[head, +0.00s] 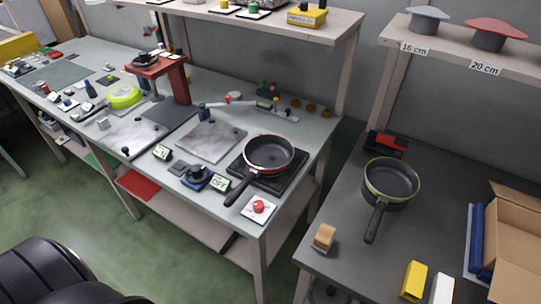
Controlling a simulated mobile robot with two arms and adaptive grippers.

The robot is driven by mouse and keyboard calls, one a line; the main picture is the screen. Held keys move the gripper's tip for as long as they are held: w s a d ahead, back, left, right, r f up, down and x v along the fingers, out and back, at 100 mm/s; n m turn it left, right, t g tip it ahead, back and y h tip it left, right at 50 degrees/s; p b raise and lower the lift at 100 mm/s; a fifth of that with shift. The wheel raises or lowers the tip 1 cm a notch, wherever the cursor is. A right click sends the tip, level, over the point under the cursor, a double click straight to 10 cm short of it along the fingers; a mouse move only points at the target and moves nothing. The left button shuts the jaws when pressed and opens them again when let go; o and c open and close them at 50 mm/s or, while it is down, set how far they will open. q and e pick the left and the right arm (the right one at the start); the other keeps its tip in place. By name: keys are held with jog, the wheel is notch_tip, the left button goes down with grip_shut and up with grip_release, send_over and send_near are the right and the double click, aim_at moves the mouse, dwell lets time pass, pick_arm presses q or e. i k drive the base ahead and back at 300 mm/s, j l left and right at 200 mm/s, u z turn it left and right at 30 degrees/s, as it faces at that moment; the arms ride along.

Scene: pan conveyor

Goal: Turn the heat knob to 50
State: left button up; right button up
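A black knob (197,173) sits on a dark blue base near the front edge of the left workbench. It looks like the heat knob, but any scale on it is too small to read. A small display (219,183) beside it reads OFF. Another small display (162,152) is to the left, its text too small to read surely. A red-rimmed black pan (269,154) rests on a black hot plate (293,188) right of the knob, handle toward the front. Neither of my grippers is in view.
A red button (259,207) sits on a white plate at the bench's front corner. A grey slab (209,141) lies behind the knob. The right table holds a green-rimmed pan (391,180), a yellow block (413,281) and an open cardboard box (515,245). Shelves overhang both tables.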

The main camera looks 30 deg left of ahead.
aim_at(258, 205)
jog(key=j+u, duration=0.1)
jog(key=u, duration=0.3)
jog(key=i+j+u, duration=0.1)
jog(key=u, duration=0.35)
